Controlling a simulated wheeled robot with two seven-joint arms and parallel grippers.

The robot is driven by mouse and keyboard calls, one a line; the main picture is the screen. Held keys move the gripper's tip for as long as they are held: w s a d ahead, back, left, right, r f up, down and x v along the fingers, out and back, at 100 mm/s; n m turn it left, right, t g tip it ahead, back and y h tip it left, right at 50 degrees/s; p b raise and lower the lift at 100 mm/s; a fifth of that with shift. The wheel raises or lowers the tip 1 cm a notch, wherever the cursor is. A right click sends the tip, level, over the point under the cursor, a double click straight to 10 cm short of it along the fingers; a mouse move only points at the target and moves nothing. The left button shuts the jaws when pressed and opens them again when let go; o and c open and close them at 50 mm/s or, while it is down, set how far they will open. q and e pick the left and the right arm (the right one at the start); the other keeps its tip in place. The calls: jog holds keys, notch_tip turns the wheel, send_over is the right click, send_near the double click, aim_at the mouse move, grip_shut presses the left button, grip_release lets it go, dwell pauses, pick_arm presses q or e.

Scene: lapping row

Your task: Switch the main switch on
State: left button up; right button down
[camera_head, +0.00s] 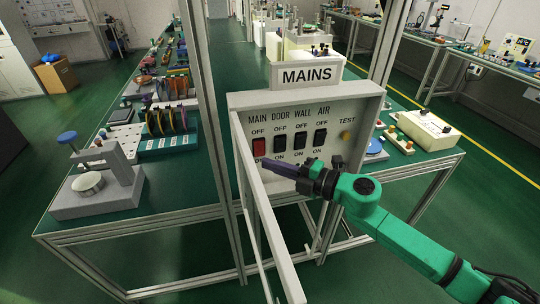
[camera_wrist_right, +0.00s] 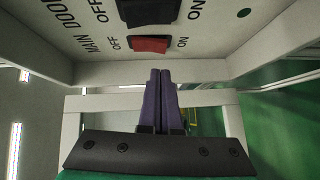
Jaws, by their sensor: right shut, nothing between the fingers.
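The main switch (camera_head: 259,147) is a red rocker at the left end of a row on the white MAINS panel (camera_head: 356,103), with OFF printed above it. It also shows as a red block in the right wrist view (camera_wrist_right: 149,44), between OFF and ON. I cannot tell which way it is tipped. My right gripper (camera_head: 264,162) is shut and empty, its purple fingers pointing at the panel just below the red switch. In the right wrist view the fingertips (camera_wrist_right: 160,71) sit close to the switch, seemingly apart from it. My left gripper is not in view.
A pale open door frame (camera_head: 266,205) juts forward at the panel's left side, close to my fingers. Metal posts flank the panel.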

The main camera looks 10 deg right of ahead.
aim_at(259, 148)
jog(key=w, duration=0.2)
jog(key=shift+w+f, duration=0.2)
jog(key=shift+w, duration=0.15)
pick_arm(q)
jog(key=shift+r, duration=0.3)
pick_arm(e)
jog(key=shift+s, duration=0.1)
